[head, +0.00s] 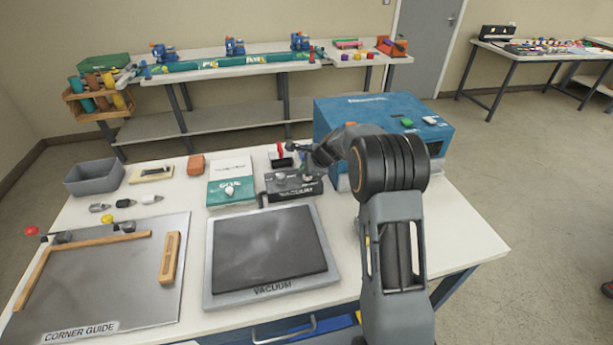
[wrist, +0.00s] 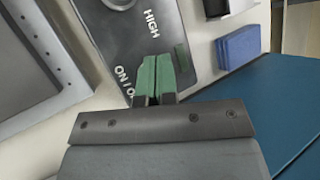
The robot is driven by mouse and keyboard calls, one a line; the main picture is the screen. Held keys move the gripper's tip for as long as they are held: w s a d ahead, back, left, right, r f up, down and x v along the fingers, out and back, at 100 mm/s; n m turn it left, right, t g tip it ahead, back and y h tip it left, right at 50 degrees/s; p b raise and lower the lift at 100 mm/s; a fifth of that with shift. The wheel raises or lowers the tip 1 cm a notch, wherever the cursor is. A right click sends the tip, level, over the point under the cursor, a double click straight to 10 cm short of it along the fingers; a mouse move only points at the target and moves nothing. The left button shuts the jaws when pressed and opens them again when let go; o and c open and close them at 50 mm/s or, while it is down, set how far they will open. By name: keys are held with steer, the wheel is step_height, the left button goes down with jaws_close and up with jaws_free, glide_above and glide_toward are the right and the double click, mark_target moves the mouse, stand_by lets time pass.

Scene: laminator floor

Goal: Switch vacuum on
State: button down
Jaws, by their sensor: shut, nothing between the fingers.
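The dark vacuum control box (head: 292,190) stands on the white table behind the grey vacuum plate (head: 270,250). In the wrist view the box (wrist: 135,45) shows the labels HIGH and ON/OFF, part of a round knob (wrist: 120,2) and a dark green switch-like piece (wrist: 182,57). My gripper (wrist: 160,58) is shut and empty, its green fingertips together over the box beside the ON/OFF label and close to the green piece. I cannot tell whether they touch. In the head view my gripper (head: 308,175) is over the right part of the box, and my arm hides some of it.
A large blue machine (head: 385,115) stands right behind my arm. A teal box (head: 231,192) stands left of the control box. A blue block (wrist: 238,46) lies near the box.

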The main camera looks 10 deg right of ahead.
steer(key=shift+f, duration=0.3)
steer(key=shift+r, duration=0.2)
steer(key=shift+r+p, duration=0.45)
steer(key=shift+r, duration=0.2)
step_height(320, 180, up, 6)
steer(key=p, duration=0.5)
stand_by(0.6)
